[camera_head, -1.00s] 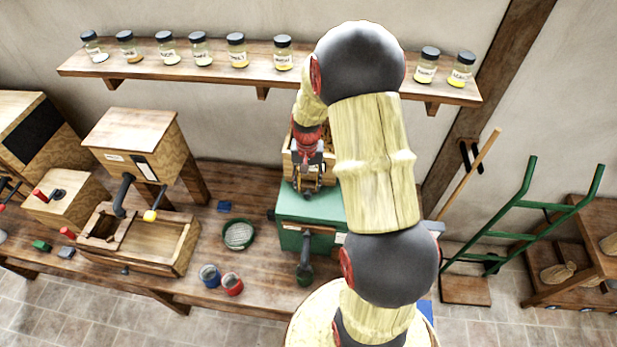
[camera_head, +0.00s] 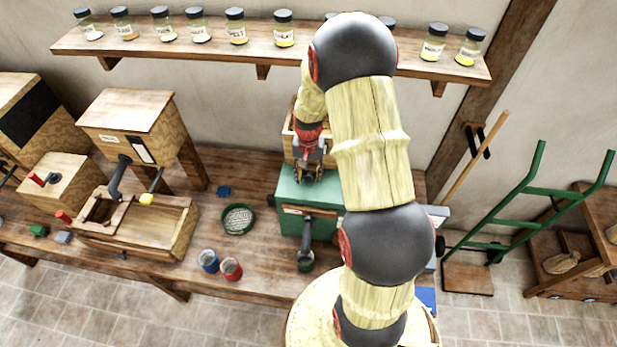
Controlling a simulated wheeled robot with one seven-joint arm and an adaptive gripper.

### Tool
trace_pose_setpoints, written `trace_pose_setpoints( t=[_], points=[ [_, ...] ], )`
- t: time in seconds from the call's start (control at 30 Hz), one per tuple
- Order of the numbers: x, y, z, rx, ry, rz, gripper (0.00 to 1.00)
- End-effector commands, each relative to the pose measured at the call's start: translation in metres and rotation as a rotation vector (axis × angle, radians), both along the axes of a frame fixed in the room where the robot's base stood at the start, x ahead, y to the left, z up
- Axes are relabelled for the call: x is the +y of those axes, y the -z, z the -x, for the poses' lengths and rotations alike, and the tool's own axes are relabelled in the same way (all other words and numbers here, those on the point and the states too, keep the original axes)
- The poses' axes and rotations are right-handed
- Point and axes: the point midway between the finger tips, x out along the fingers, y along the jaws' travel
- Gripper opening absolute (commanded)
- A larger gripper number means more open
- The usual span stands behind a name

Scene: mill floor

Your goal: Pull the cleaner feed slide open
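The green machine (camera_head: 290,191) stands on the bench with a wooden hopper (camera_head: 289,143) at the back of its top. I take it for the cleaner, but no label can be read. My gripper (camera_head: 308,173) points down at the front of the hopper, just over the green top. Its fingers are small and dark here, so I cannot tell whether they are open, or whether they touch anything. The feed slide cannot be made out; my gripper and arm cover that part of the hopper.
A crank (camera_head: 305,258) hangs at the machine's front. A round green sieve (camera_head: 238,219), a blue cup (camera_head: 208,261) and a red cup (camera_head: 231,268) stand to its left. A shelf of jars (camera_head: 262,72) runs above. A pale round tub (camera_head: 300,325) is in front.

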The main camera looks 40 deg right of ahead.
Motion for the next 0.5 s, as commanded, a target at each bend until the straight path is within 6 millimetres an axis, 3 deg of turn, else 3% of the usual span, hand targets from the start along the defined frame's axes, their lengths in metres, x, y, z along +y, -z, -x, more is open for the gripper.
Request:
trace_pose_setpoints(
  t=[0.2,0.5],
  points=[
    [-0.0002,-0.0005,-0.0003,-0.001,0.0,0.001,0.39],
    [-0.0001,-0.0005,-0.0002,-0.001,0.0,0.001,0.22]
  ],
)
